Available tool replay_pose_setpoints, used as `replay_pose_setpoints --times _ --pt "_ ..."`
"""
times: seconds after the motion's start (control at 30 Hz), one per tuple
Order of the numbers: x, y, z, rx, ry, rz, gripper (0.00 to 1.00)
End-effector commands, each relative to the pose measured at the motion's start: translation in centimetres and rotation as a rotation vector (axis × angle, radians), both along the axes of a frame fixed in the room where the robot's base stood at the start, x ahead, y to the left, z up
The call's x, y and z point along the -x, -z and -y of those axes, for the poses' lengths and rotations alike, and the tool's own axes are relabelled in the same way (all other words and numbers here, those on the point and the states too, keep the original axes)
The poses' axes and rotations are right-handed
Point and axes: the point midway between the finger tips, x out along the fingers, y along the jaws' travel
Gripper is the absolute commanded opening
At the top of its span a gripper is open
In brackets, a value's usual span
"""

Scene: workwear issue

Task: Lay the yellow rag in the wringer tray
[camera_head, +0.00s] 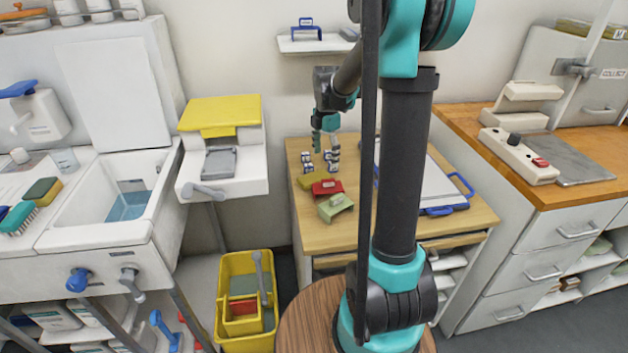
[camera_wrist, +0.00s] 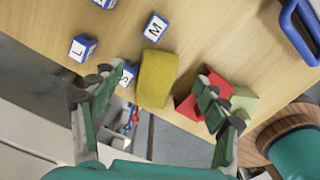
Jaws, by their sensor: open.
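The yellow rag (camera_wrist: 157,78) lies on the wooden table, between the fingers of my gripper (camera_wrist: 160,90) in the wrist view. A yellow bucket (camera_head: 224,290) with a grey lever and a wringer-like insert stands on the floor to the left. I cannot tell for sure which part is the wringer tray.
A red piece (camera_head: 327,187) and a green piece (camera_head: 335,207) lie beside the rag. Small lettered blocks (camera_wrist: 155,28) stand nearby. A clipboard-like board (camera_head: 415,180) lies to the right. A yellow-topped white press (camera_head: 250,165) and a sink (camera_head: 105,205) stand left.

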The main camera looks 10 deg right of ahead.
Motion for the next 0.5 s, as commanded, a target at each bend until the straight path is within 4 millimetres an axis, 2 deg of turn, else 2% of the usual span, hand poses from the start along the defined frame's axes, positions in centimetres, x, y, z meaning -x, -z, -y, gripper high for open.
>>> replay_pose_setpoints --times 0.23,0.5 --pt "-0.1 1.7 0.2 0.0 0.001 0.0 0.74" --pt "-0.1 5.3 0.6 0.0 0.0 0.0 0.74"
